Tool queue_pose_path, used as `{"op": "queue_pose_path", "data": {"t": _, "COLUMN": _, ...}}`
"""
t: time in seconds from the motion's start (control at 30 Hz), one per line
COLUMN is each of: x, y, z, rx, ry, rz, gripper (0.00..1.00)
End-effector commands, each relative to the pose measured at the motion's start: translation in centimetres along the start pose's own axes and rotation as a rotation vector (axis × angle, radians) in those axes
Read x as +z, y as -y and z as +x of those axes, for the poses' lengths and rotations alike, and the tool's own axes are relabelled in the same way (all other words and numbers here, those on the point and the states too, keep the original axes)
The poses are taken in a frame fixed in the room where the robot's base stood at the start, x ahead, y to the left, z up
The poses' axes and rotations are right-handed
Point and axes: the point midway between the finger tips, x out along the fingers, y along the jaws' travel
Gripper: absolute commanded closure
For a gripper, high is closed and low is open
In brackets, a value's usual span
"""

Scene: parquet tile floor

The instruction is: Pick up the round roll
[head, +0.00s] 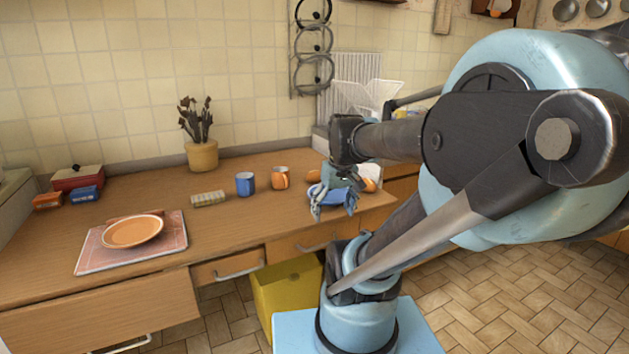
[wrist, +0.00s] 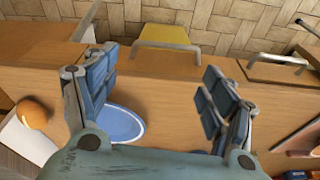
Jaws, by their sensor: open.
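The round roll (wrist: 33,111) looks orange-brown and smooth. In the wrist view it lies at the left edge by a white flat sheet, outside my fingers. In the head view an orange-brown piece that looks like it (head: 369,185) shows just right of my gripper, partly hidden by it. My gripper (head: 334,205) is open and empty above the counter's right part. Its spread fingers also show in the wrist view (wrist: 160,100), with bare wood between them. A blue plate (wrist: 122,123) lies beneath, partly behind the left finger.
Another orange-brown item (head: 313,177) sits left of my gripper. An orange mug (head: 280,178) and a blue mug (head: 245,184) stand further left. An orange plate (head: 133,231) lies on a mat. A yellow bin (head: 287,290) stands below the counter's front edge.

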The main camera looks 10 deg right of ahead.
Motion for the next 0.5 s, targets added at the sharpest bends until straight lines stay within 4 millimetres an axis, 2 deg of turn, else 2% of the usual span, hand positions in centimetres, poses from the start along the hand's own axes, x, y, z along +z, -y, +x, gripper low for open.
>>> {"op": "queue_pose_path", "data": {"t": 0.03, "x": -1.7, "y": -0.3, "z": -0.8, "rx": -0.010, "ry": -0.004, "rz": -0.021, "gripper": 0.23}}
{"op": "queue_pose_path", "data": {"t": 0.2, "x": -7.1, "y": -1.3, "z": -3.0, "rx": -0.041, "ry": -0.022, "rz": -0.114, "gripper": 0.23}}
{"op": "queue_pose_path", "data": {"t": 0.5, "x": -16.9, "y": -4.1, "z": -5.3, "rx": -0.092, "ry": -0.066, "rz": -0.274, "gripper": 0.23}}
